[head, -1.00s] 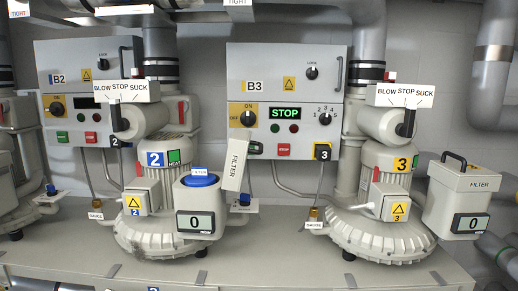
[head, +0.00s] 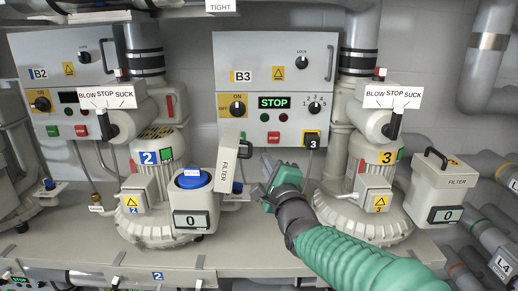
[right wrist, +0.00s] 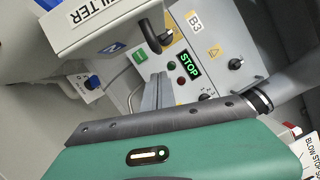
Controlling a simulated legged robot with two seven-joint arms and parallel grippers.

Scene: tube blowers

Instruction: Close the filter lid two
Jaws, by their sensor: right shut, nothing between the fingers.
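Filter lid two (head: 228,163) is a pale box-like lid marked FILTER, standing open and steeply tilted at the right side of filter housing two (head: 198,205). The housing's blue round insert (head: 193,181) is exposed, and its display reads 0. My right gripper (head: 266,172) is shut and empty, just right of the lid, with a visible gap between them. In the right wrist view the lid (right wrist: 85,32) is at the upper left, with its black handle (right wrist: 154,38) close to the gripper. My left gripper is not in view.
Control box B3 (head: 275,85) is on the wall behind the gripper, its display reading STOP. Blower three (head: 375,185) stands to the right with its closed filter box (head: 440,190). Blower two (head: 150,185) stands left of housing two. The bench (head: 100,253) has a bare front strip.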

